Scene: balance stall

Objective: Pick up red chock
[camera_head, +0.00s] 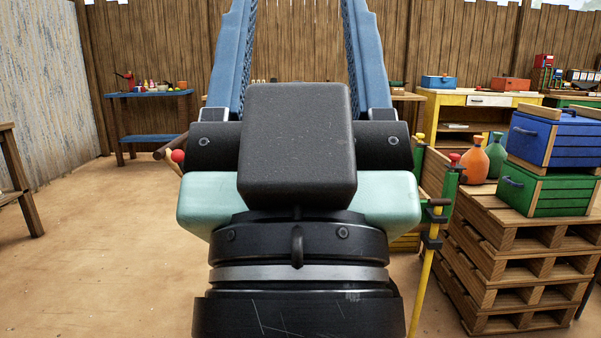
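My gripper (297,40) fills the middle of the view, seen from behind its black and mint-green body. Its two blue fingers stand wide apart, with textured inner faces, and run out of the top of the picture. Their tips are cut off. The gap I can see between them is empty. I cannot make out a red chock for certain. My gripper hides much of the middle of the scene.
A blue-topped table (150,93) with small items stands at the back left. A yellow workbench (463,101) stands at the back right. Stacked pallets (515,245) at right carry blue (560,138) and green (548,195) crates. The floor (100,250) at left is clear.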

